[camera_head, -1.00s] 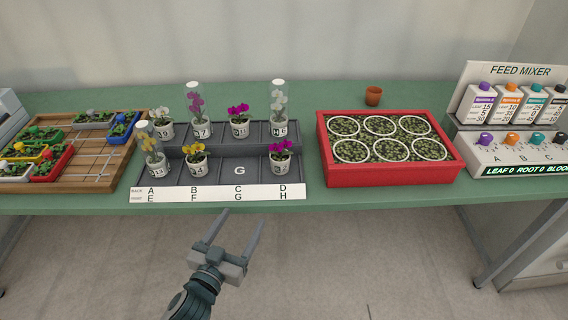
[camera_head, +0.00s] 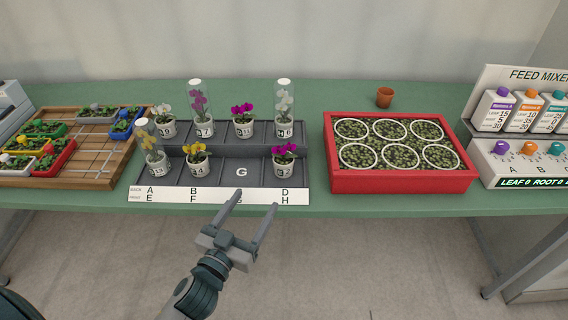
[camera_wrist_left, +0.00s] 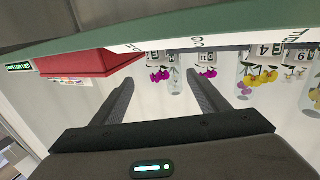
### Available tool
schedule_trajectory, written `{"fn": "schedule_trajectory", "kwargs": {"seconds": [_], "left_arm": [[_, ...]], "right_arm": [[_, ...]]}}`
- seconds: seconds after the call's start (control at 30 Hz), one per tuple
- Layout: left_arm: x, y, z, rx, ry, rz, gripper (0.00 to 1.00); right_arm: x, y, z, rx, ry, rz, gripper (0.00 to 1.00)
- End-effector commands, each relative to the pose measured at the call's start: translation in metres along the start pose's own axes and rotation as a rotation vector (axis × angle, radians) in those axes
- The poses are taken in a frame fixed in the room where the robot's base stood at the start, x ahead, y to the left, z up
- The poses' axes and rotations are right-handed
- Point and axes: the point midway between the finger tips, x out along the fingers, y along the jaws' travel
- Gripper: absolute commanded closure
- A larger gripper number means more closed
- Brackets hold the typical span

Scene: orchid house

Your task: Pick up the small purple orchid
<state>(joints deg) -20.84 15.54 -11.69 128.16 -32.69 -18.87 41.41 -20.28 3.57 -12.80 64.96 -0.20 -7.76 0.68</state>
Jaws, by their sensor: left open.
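Two uncovered purple orchids in white pots stand in the dark stepped tray (camera_head: 222,175). One orchid (camera_head: 284,153) is in the front row above label H, the other (camera_head: 242,110) in the back row above label C. A taller purple orchid (camera_head: 199,104) stands under a clear cover at the back. My left gripper (camera_head: 256,200) is open and empty, in front of the tray by its label strip, apart from the orchids. In the left wrist view, which is upside down, purple blooms (camera_wrist_left: 159,75) show beyond the open fingers (camera_wrist_left: 161,84).
A yellow orchid (camera_head: 196,153) and a covered yellow one (camera_head: 153,150) stand front left. Slot G is empty. White orchids stand in the back row. A red box (camera_head: 402,181) is to the right, then a feed mixer (camera_head: 530,158). A wooden tray (camera_head: 103,160) is left.

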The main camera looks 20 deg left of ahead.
Motion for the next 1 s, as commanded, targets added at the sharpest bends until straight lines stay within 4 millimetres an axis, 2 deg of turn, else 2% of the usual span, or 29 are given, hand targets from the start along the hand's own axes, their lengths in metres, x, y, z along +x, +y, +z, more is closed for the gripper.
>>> {"fn": "schedule_trajectory", "kwargs": {"seconds": [0.27, 0.47, 0.8, 1.0], "left_arm": [[0.019, 0.0, -0.002, 0.001, 0.001, 0.0, 0.32], [0.051, 0.0, -0.003, 0.003, 0.002, 0.0, 0.32], [0.106, 0.0, -0.002, 0.001, 0.0, -0.001, 0.32], [0.121, 0.001, -0.001, 0.0, 0.0, 0.0, 0.32]], "right_arm": [[-0.003, -0.003, -0.007, -0.002, 0.027, -0.004, 0.69], [-0.007, -0.006, -0.006, -0.004, 0.042, -0.009, 0.69], [-0.016, 0.003, 0.034, -0.007, -0.059, 0.002, 0.69], [-0.019, 0.006, 0.053, -0.008, -0.1, 0.006, 0.69]]}}
